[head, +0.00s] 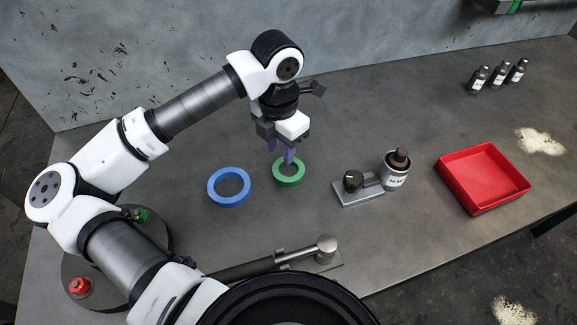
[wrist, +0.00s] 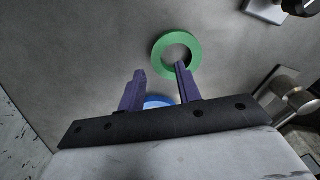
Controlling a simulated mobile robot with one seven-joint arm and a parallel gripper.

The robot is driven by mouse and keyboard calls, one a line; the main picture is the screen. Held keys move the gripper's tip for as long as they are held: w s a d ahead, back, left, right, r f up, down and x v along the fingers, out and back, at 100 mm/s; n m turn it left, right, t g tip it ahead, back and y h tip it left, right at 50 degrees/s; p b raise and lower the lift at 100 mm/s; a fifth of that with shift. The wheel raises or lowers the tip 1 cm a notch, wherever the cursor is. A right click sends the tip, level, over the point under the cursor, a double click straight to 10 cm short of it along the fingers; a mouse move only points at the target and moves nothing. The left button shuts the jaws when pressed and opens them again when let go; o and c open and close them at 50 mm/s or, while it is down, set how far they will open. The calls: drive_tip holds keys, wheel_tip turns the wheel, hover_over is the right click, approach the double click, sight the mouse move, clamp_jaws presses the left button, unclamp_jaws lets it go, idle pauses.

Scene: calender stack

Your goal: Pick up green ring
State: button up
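The green ring (head: 288,180) lies flat on the grey table in the head view. In the wrist view the green ring (wrist: 158,62) is just beyond my fingers, with the right finger's tip overlapping its near edge. My gripper (head: 281,153) points down at the ring, its purple fingers apart. In the wrist view my gripper (wrist: 160,75) has an empty gap between its fingers. One finger appears over or near the ring's opening; I cannot tell whether it touches the ring.
A blue ring (head: 213,196) lies left of the green ring. A red tray (head: 442,170) is further right. Small bottles (head: 498,77) stand at the back. A lever (head: 290,256) is in front.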

sight(280, 161)
drive_tip(key=shift+w+f+p, duration=0.15)
drive_tip(key=shift+f+p, duration=0.25)
drive_tip(key=shift+f, duration=1.4)
clamp_jaws()
drive_tip(key=shift+r, duration=0.1)
